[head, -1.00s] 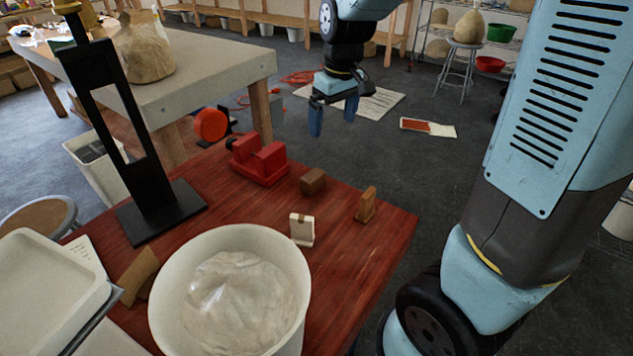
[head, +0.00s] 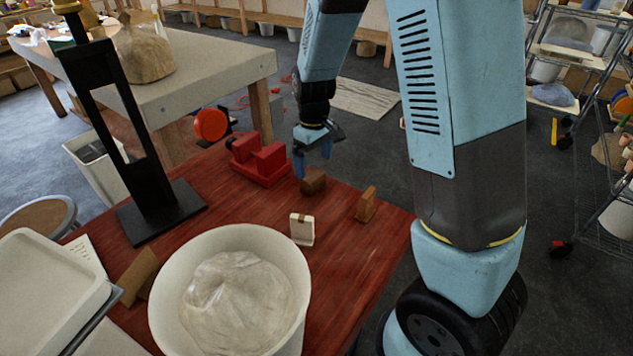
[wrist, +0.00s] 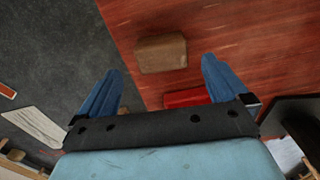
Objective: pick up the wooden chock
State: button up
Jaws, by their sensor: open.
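The wooden chock (head: 313,181) is a small brown block on the red-brown wooden table, in front of and right of the red vise-like tool. In the wrist view the chock (wrist: 161,53) lies just beyond the gap between the fingertips, roughly centred. My gripper (head: 312,160) is open and empty, with blue fingers pointing down. In the head view it hangs by the chock's far side, and its left fingertip overlaps the chock's edge in the picture. Contact cannot be told. The wrist view shows both fingers (wrist: 162,68) spread, with nothing between them.
The red vise-like tool (head: 260,160) stands close left of the chock. A black stand (head: 160,212) is at left. Bare table (head: 345,260) lies at right.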

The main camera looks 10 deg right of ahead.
aim_at(313, 174)
jog(key=shift+a+f, duration=0.15)
jog(key=shift+f, duration=2.95)
jog(key=shift+c, duration=0.3)
jog(key=c, duration=0.9)
jog(key=shift+c, duration=0.2)
jog(key=shift+r, duration=0.15)
